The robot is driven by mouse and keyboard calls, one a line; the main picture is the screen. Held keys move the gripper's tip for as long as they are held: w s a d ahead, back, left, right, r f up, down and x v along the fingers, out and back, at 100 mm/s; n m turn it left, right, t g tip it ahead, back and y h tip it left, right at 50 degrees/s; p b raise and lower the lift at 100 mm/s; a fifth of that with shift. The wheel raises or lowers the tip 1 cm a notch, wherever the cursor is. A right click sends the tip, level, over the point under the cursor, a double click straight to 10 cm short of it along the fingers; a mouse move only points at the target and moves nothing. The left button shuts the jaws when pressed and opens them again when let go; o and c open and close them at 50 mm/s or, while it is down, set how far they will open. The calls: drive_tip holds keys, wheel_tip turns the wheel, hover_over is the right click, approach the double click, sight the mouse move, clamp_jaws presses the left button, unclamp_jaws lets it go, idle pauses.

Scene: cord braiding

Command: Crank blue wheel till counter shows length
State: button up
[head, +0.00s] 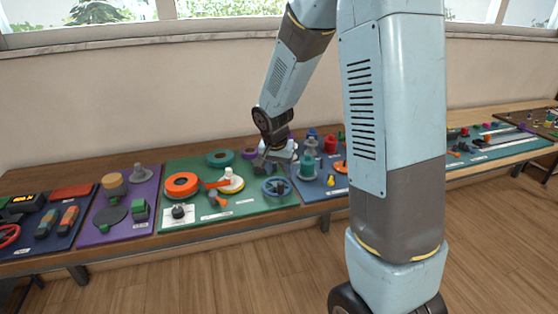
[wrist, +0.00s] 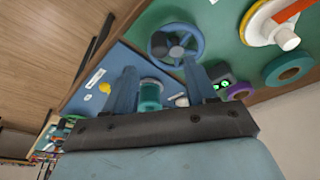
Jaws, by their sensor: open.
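The blue wheel (head: 265,187) lies at the right end of the green board in the head view. My gripper (head: 266,166) hangs above the board, just behind and left of the wheel. In the wrist view my gripper (wrist: 160,74) is open, its two fingers apart and pointing toward the wheel, touching nothing that I can make out. A dark box with a lit green display (wrist: 222,85), seemingly the counter, sits beside the right finger; its reading is illegible.
On the green board (head: 243,211) are an orange ring (head: 181,185), a teal ring (head: 220,158) and a white spool with an orange arm (head: 230,184). A teal bobbin (wrist: 150,95) shows between my fingers, farther off. Boards with small parts flank the green one.

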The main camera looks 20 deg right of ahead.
sight(280, 183)
drive_tip(key=x, duration=0.8)
clamp_jaws()
idle(0.9)
